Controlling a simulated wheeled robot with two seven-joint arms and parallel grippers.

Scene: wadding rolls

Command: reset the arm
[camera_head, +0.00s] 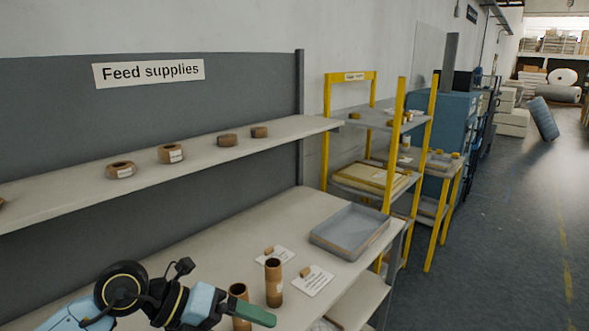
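My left arm comes in at the bottom left. Its gripper (250,314) is low over the front of the table, and only one green finger shows clearly. The other finger is hidden or out of frame, so I cannot tell whether it is open or shut. A brown cardboard tube (239,291) stands upright right behind the finger, its lower part covered; I cannot tell whether they touch. A second, taller brown tube (274,284) stands upright just to the right, apart from the gripper. My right gripper is not in view.
A shallow grey tray (350,254) lies at the table's right end. White cards (313,283) lie by the tubes. Above, a shelf (60,186) carries several brown rolls (171,154). A yellow-framed rack (399,130) stands beyond; open floor (510,240) is at right.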

